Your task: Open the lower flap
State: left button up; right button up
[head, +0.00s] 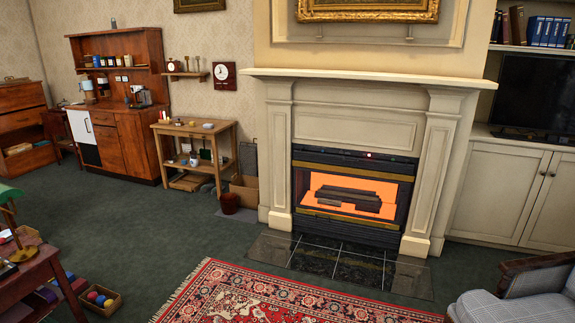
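A fire insert (352,160) with a black surround sits in the cream fireplace in the middle of the head view. Dark logs lie in front of its glowing orange back. Under a brass-coloured strip, a dark lower panel (345,229) runs across the bottom of the insert, just above the tiled hearth. It looks upright and flush, and its edges and any handle are too small to make out. Neither of my grippers is in view.
A dark tiled hearth (338,262) lies before the fireplace, with a red patterned rug (270,300) in front. A grey armchair (520,300) stands at lower right and a wooden desk (35,275) at lower left. Green carpet (165,235) is clear between desk and hearth.

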aim_at(373, 232)
jog(key=i+z, duration=0.2)
jog(key=i, duration=2.35)
